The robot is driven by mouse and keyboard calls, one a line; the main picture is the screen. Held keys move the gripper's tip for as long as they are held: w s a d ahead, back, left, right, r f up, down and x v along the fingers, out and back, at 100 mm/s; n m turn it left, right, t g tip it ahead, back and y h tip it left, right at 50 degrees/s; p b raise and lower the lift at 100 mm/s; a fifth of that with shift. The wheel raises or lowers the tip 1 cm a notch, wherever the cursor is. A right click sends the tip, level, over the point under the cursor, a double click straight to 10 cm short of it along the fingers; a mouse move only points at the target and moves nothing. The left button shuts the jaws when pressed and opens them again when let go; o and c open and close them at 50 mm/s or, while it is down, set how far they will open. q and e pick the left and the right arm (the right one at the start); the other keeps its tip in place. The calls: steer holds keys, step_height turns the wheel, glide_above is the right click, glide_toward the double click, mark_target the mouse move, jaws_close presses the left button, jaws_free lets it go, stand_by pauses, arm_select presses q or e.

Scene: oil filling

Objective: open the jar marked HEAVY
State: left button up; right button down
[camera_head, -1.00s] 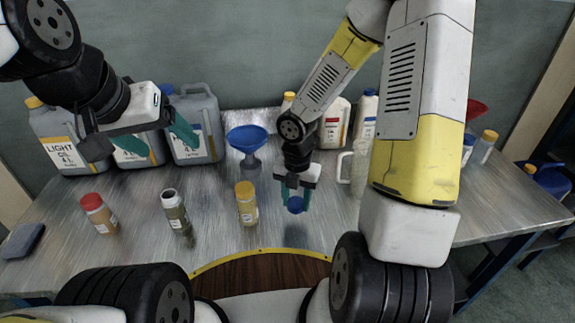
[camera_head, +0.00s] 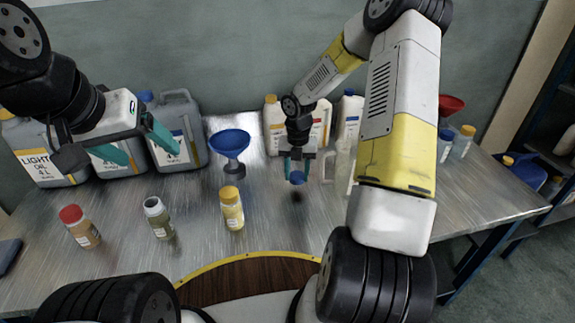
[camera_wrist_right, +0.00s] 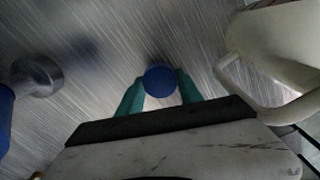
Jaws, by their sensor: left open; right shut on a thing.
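My right gripper (camera_head: 298,171) is shut on a small round blue cap (camera_head: 297,179) and holds it above the table. In the right wrist view the blue cap (camera_wrist_right: 160,81) sits between the green fingertips. An uncapped jar (camera_head: 159,218) with dark greenish contents stands upright on the table, its grey rim bare. A red-capped jar (camera_head: 80,228) stands to its left and a yellow-capped jar (camera_head: 232,209) to its right. The jar labels are too small to read, so I cannot tell which says HEAVY. My left gripper (camera_head: 154,156) is open and empty, in front of the grey canisters.
Several grey oil canisters (camera_head: 179,132) stand at the back left, one marked LIGHT (camera_head: 41,164). A blue funnel (camera_head: 230,144) stands behind the jars. A pale jug (camera_head: 343,168) is right of my right gripper. White bottles (camera_head: 348,115) are behind. The front middle table is clear.

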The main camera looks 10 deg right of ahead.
mark_target(298, 174)
steer(key=shift+w+d+f, duration=0.2)
steer(key=shift+w, duration=0.1)
steer(key=shift+f, duration=1.6)
steer(key=shift+f, duration=0.15)
steer(key=c, duration=0.8)
jaws_free()
